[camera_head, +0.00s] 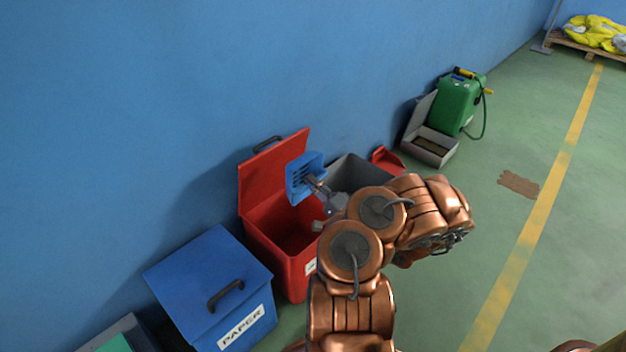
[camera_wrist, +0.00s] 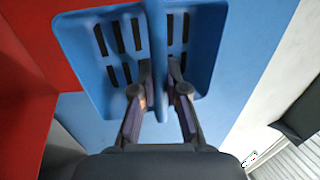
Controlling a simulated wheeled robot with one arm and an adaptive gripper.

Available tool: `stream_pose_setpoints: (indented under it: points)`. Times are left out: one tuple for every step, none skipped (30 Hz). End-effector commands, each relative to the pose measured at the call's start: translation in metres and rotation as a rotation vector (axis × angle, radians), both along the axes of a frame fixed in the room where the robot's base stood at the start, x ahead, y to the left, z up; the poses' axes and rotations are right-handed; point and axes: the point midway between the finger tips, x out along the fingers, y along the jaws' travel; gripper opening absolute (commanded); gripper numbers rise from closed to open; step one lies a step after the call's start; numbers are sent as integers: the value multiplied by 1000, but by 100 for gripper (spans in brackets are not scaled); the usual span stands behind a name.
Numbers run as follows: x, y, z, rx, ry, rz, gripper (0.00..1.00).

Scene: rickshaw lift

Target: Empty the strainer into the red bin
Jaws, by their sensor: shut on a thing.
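The blue slotted strainer (camera_head: 304,180) is held up at the back right of the red bin (camera_head: 292,272), near the bin's raised red lid (camera_head: 272,172). My gripper (camera_head: 317,184) is shut on the strainer. In the wrist view the strainer (camera_wrist: 98,78) shows its slots, and my gripper (camera_wrist: 161,72) has its fingertips at its middle. The strainer looks steeply tilted, and I see nothing lying in it. The red bin is open, and its inside is dark, so its contents cannot be told. Its red surface (camera_wrist: 22,50) fills the left of the wrist view.
A closed blue paper bin (camera_head: 200,278) stands left of the red bin. A grey bin (camera_head: 352,172) stands to the right, partly behind my arm. A green canister (camera_head: 458,105) and grey box (camera_head: 429,151) stand along the blue wall. The floor at the right is mostly clear.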

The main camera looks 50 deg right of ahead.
Motion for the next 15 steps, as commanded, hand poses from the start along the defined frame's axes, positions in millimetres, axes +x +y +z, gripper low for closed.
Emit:
stream_pose_setpoints:
  points:
    - [0,0,4,0,10,0,0]
    - [0,0,4,0,16,0,0]
    - [0,0,4,1,25,0,0]
    - [0,0,4,1,31,0,0]
    - [0,0,4,1,38,0,0]
    - [0,0,4,1,45,0,0]
    - [0,0,5,1,52,0,0]
    - [0,0,5,0,57,0,0]
    - [0,0,5,1,65,0,0]
    - [0,0,6,1,71,0,0]
    - [0,0,6,1,77,0,0]
    - [0,0,6,1,86,0,0]
    - [0,0,6,1,93,0,0]
    - [0,0,6,1,100,0,0]
    - [0,0,6,2,110,0,0]
